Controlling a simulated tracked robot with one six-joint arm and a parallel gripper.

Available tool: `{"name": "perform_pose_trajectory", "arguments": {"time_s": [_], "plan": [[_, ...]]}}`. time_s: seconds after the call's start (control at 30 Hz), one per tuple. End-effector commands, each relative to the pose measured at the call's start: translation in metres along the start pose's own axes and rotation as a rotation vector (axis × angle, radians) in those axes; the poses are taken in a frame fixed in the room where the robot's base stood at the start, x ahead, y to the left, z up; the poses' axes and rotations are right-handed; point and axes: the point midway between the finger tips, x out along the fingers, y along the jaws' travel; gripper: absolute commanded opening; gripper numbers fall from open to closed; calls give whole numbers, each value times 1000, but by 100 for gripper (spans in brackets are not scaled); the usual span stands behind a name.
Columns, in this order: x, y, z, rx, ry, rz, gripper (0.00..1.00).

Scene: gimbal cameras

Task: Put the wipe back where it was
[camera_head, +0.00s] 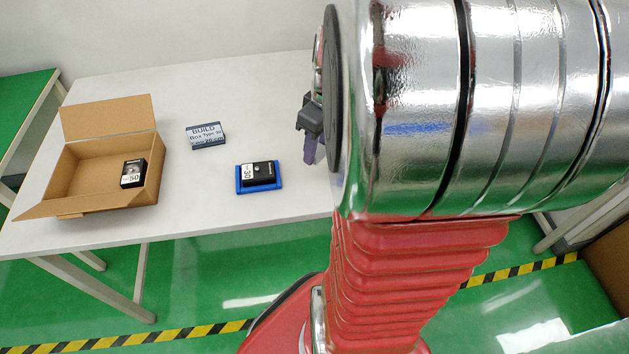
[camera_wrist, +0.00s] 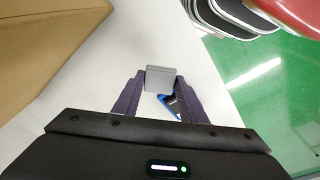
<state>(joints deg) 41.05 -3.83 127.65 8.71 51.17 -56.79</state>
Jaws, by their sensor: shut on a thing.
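My gripper (camera_head: 312,132) shows at the left side of my arm, over the right part of the white table in the head view. In the wrist view its two dark purple fingers (camera_wrist: 160,97) are closed on a small light-grey folded piece, which looks like the wipe (camera_wrist: 171,78). The wipe sits between the fingertips; I cannot make it out in the head view. A blue tray (camera_head: 240,187) with a black module labelled 30 (camera_head: 259,173) lies on the table left of my gripper. Part of the tray shows behind the fingers in the wrist view (camera_wrist: 168,100).
An open cardboard box (camera_head: 88,192) at the table's left holds a black module labelled 50 (camera_head: 133,173). In the wrist view a brown box (camera_wrist: 40,45) fills the upper left. My arm hides the table's right.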

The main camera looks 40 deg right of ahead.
Motion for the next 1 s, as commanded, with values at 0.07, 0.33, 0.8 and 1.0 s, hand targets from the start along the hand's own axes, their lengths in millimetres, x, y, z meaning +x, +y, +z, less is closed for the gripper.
{"name": "perform_pose_trajectory", "arguments": {"time_s": [0.07, 0.33, 0.8, 1.0], "plan": [[0, 0, 2, 0, 1, 1, 17], [0, 0, 2, 0, 1, 0, 17], [58, 0, 10, 1, 0, -2, 17], [62, 1, 10, 0, 1, 1, 17]]}}
